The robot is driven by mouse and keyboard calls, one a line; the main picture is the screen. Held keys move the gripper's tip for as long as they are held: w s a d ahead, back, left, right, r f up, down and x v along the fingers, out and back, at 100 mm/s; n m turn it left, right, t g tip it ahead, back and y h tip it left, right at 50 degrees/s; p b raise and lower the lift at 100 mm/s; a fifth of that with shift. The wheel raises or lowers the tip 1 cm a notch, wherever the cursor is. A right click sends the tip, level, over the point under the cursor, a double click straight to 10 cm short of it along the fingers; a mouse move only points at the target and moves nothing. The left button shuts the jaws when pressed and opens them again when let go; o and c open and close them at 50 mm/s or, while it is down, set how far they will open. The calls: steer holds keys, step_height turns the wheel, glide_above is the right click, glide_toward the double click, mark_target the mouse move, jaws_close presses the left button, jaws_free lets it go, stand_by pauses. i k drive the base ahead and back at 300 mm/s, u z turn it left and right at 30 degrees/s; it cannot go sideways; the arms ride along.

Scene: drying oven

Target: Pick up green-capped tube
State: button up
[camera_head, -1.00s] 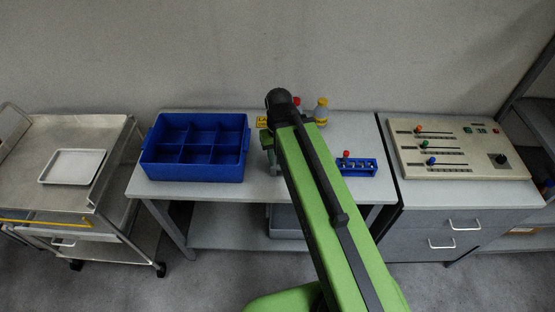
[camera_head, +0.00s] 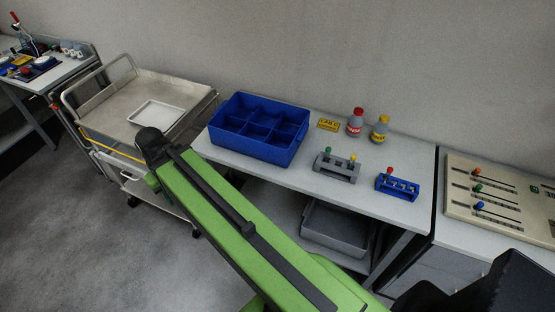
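The green-capped tube (camera_head: 328,152) stands upright in a small grey rack (camera_head: 337,174) on the white table; mostly its cap shows. A yellow-capped tube (camera_head: 353,158) stands at the right of the same rack. My green arm reaches up and left, its black end joint in front of the metal cart, well left of the grey rack. My gripper is hidden behind or below the arm's end, so its fingers do not show.
A blue compartment bin (camera_head: 262,149) stands left of the rack. A blue rack (camera_head: 397,187) with a red-capped tube stands to its right. A red-capped bottle (camera_head: 355,123), a yellow-capped bottle (camera_head: 380,128) and a yellow sign (camera_head: 329,125) stand behind. The metal cart (camera_head: 180,88) is left.

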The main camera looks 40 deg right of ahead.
mark_target(328, 149)
steer(key=u, duration=1.6)
steer(key=k, duration=0.75)
steer(key=z, duration=0.4)
